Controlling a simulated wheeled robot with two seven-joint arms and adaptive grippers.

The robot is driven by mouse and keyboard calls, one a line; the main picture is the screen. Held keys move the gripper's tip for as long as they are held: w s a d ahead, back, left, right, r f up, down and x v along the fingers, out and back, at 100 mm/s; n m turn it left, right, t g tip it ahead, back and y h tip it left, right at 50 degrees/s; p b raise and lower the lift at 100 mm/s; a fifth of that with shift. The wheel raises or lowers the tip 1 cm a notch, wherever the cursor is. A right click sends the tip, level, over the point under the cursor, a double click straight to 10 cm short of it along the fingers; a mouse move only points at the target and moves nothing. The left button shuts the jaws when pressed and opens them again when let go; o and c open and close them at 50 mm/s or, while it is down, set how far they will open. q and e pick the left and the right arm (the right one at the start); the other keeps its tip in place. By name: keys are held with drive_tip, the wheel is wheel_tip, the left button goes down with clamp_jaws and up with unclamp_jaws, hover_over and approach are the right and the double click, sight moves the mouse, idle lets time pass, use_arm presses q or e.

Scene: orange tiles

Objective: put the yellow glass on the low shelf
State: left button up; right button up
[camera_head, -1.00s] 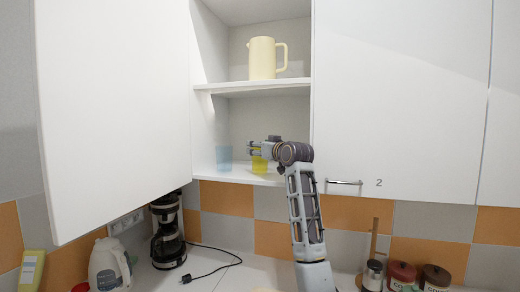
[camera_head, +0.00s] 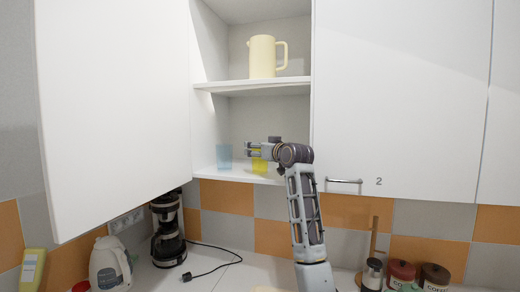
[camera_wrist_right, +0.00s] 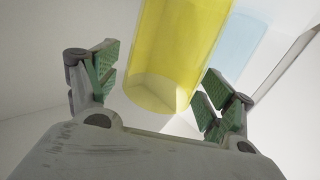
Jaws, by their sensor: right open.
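The yellow glass (camera_head: 259,164) stands upright on the low shelf (camera_head: 236,174) of the open cabinet, partly hidden by my right gripper in the head view. My right gripper (camera_head: 249,150) is at the glass, inside the cabinet. In the right wrist view the yellow glass (camera_wrist_right: 177,55) stands between the two open green-padded fingers of the gripper (camera_wrist_right: 160,92), with a gap visible on the left side. My left gripper is not in view.
A blue glass (camera_head: 224,157) stands left of the yellow one on the same shelf. A cream pitcher (camera_head: 263,57) stands on the upper shelf (camera_head: 255,86). An open cabinet door (camera_head: 115,110) is at the left, a closed door (camera_head: 400,100) at the right.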

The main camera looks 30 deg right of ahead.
drive_tip(key=shift+r, duration=0.15)
drive_tip(key=shift+s+b, duration=0.4)
drive_tip(key=shift+s, duration=0.85)
drive_tip(key=s+b, duration=0.2)
drive_tip(key=s, duration=0.7)
drive_tip(key=shift+s+a, duration=0.25)
drive_tip(key=shift+a, duration=0.2)
